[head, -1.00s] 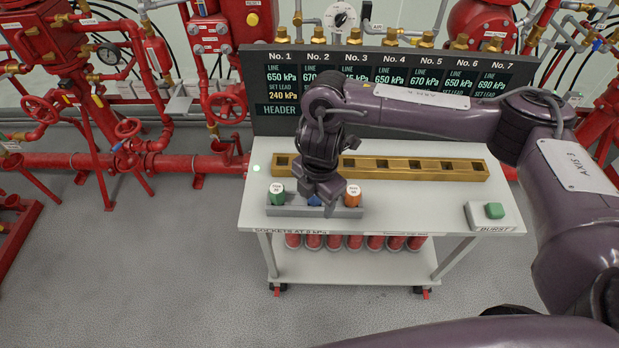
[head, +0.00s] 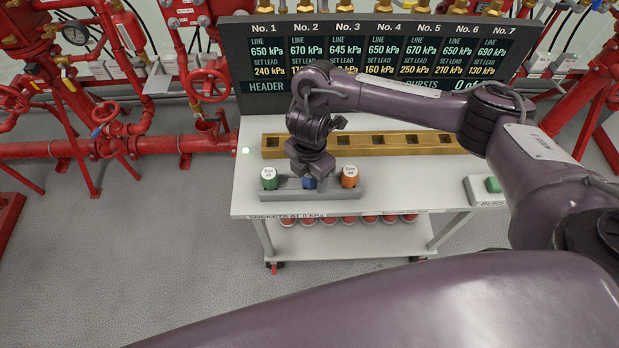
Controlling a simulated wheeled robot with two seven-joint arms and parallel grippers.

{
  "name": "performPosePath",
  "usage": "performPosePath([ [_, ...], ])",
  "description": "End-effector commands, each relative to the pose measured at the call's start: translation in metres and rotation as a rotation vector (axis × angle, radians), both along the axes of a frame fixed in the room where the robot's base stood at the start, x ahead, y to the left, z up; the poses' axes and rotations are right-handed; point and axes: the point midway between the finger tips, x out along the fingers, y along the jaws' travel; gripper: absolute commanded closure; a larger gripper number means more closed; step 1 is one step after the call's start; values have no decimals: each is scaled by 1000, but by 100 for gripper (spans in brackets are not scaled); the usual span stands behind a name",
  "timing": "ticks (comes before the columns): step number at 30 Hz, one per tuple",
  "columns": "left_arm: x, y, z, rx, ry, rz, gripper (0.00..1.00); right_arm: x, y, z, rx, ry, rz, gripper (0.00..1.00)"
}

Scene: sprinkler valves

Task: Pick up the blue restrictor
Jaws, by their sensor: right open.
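The blue restrictor (head: 309,184) stands in the middle of the grey holder (head: 336,194) on the trolley top. Only a small part of it shows below my right gripper (head: 312,172), which hides its top. My right gripper points down right over it and is open. I cannot tell whether its fingers are around the restrictor or touch it. A green restrictor (head: 268,178) stands to the left in the same holder and an orange one (head: 349,176) to the right, both upright with white labelled tops. My left gripper is out of view.
A brass bar with square sockets (head: 385,147) lies behind the holder. A dark display board (head: 240,92) stands at the back of the trolley. A green button on a box (head: 492,185) sits at the right. The trolley's (head: 400,196) front right top is clear.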

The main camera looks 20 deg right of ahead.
Motion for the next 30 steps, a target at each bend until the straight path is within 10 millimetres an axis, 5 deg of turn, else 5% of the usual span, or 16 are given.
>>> performPosePath([
  [8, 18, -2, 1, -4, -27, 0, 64, 0, 0, -4, 0, -1, 1, 40],
  [20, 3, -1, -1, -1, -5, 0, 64, 0, 0, -4, 0, -1, 1, 90],
  [30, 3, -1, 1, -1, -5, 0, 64, 1, 0, 1, 0, -4, 1, 90],
])
